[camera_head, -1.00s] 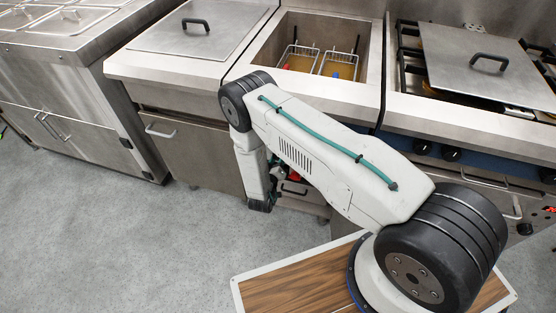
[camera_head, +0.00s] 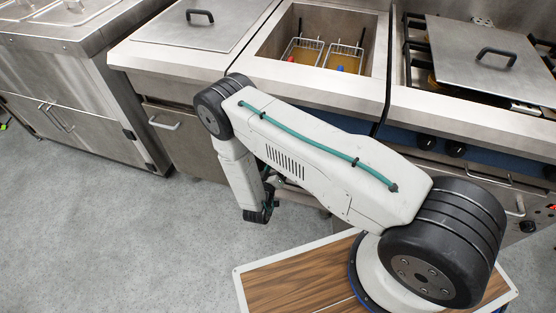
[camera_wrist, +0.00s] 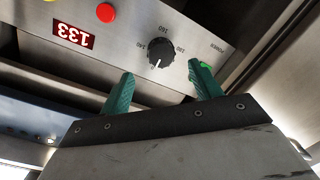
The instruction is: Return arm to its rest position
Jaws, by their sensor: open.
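My gripper (camera_wrist: 161,90) shows in the wrist view with its two green fingers apart and nothing between them. Beyond the fingers is a steel control panel with a black dial (camera_wrist: 161,53), a red number display (camera_wrist: 73,36) and a red button (camera_wrist: 106,12). The panel looks upside down in this view, and the fingers appear apart from it. In the head view my arm is folded, its forearm hanging down in front of the fryer cabinet; the fingertips are hidden there.
A fryer with two wire baskets (camera_head: 344,58) stands behind my arm. A stove with a steel lid (camera_head: 487,62) is to the right. A covered counter unit (camera_head: 200,33) and a steel cabinet (camera_head: 75,125) are at left. The grey floor (camera_head: 110,230) at left is clear.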

